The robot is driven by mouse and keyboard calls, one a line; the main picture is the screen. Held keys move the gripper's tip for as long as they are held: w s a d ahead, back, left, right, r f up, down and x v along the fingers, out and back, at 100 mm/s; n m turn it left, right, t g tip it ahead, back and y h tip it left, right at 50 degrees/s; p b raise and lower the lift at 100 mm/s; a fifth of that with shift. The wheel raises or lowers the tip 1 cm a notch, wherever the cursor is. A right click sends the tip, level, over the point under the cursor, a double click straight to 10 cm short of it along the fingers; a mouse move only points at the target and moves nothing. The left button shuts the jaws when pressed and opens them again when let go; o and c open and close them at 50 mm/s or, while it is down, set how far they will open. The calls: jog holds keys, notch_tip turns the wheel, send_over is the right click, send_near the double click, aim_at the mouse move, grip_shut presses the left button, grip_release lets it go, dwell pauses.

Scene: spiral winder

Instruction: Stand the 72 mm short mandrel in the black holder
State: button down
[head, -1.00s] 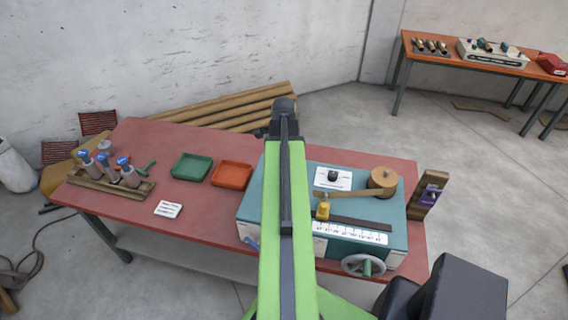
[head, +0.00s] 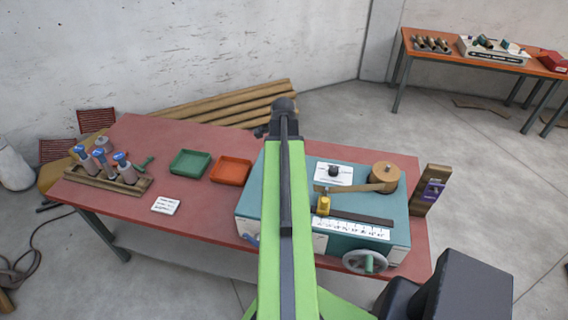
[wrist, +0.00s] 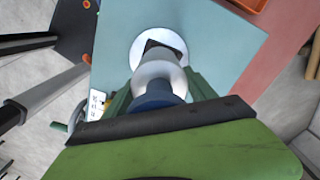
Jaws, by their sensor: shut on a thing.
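In the wrist view, my gripper (wrist: 158,93) is shut on a grey mandrel (wrist: 160,72) with a blue end (wrist: 157,97). The grey part points away from the camera, over a teal top. A white disc (wrist: 138,48) with a dark square shape (wrist: 165,46) shows at its far end; I cannot tell whether they touch. I cannot tell for certain whether that dark shape is the black holder. In the head view, my own arm hides the gripper and the mandrel.
The teal winder (head: 255,205) has a wooden arm (head: 350,188), a yellow clamp (head: 323,206) and a handwheel (head: 365,261). Green (head: 190,163) and orange (head: 231,171) trays lie left of it. A wooden rack (head: 90,182) with blue-topped mandrels stands at the table's left end.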

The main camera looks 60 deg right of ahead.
jog(key=shift+c, duration=1.1)
grip_release()
notch_tip(320, 180, up, 12)
jog(key=p, duration=1.2)
jog(key=shift+r, duration=0.1)
